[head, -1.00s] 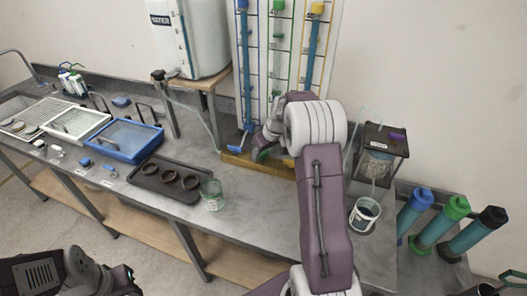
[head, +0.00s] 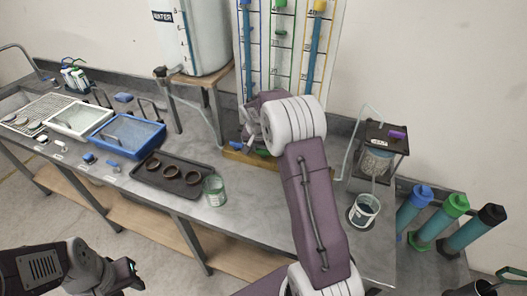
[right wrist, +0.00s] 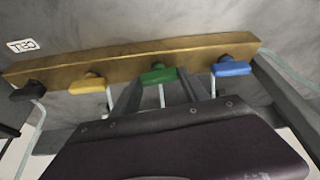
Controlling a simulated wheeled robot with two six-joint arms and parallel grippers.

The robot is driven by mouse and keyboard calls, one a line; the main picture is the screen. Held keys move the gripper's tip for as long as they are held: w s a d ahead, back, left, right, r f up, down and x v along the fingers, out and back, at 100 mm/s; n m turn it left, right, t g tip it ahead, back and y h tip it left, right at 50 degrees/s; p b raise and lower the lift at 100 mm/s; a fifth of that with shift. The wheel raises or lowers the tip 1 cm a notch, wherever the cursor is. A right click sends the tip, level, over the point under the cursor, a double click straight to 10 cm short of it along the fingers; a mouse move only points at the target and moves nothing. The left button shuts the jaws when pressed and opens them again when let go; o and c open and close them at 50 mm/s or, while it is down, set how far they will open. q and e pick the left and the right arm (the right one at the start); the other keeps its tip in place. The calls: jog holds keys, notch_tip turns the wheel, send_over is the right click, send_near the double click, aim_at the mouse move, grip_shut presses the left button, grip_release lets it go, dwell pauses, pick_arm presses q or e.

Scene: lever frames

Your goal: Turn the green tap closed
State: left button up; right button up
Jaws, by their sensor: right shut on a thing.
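The green tap (right wrist: 158,75) sits on a brass-coloured bar (right wrist: 130,64) in the right wrist view, between a yellow tap (right wrist: 88,83) and a blue tap (right wrist: 232,67). My right gripper (right wrist: 160,88) has a finger on each side of the green tap and is shut on it.
A black tap (right wrist: 28,90) is at the left end of the bar. On the bench are a dark tray (head: 190,185) with several rings, a glass beaker (head: 215,192), a blue tray (head: 128,137) and a white cup (head: 364,211). Capped cylinders (head: 425,240) stand at the right.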

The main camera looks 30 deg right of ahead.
jog(key=shift+m+b, duration=0.35)
jog(key=shift+m, duration=0.25)
jog(key=shift+m+h, duration=0.3)
jog(key=o, duration=1.4)
jog(key=v, duration=0.9)
jog(key=shift+w+r, duration=0.1)
jog(key=shift+w, duration=0.15)
